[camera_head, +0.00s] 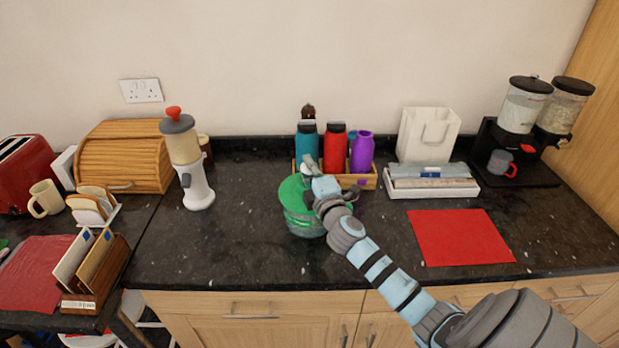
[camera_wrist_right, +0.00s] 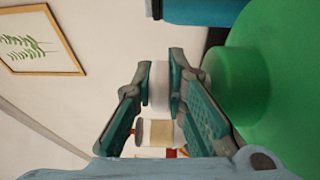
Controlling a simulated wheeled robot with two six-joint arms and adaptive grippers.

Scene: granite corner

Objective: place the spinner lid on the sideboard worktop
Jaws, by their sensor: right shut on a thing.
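The green spinner lid (camera_head: 291,193) is at the top of the salad spinner bowl (camera_head: 303,224), which stands on the dark worktop (camera_head: 240,240). I cannot tell whether the lid rests on the bowl or is just above it. My right gripper (camera_head: 308,168) is over the lid. In the right wrist view my right gripper (camera_wrist_right: 161,86) is shut on a small white knob (camera_wrist_right: 159,75), with the green lid (camera_wrist_right: 285,80) close beside its fingers. The knob appears to belong to the lid. My arm hides part of the lid and bowl. My left gripper is not in view.
Behind the spinner stands a wooden crate (camera_head: 351,181) with several bottles. A red mat (camera_head: 460,238) lies to the right, near a white box (camera_head: 431,187) and a cereal dispenser (camera_head: 525,105). A blender-like dispenser (camera_head: 190,160) stands left. Worktop between it and the spinner is clear.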

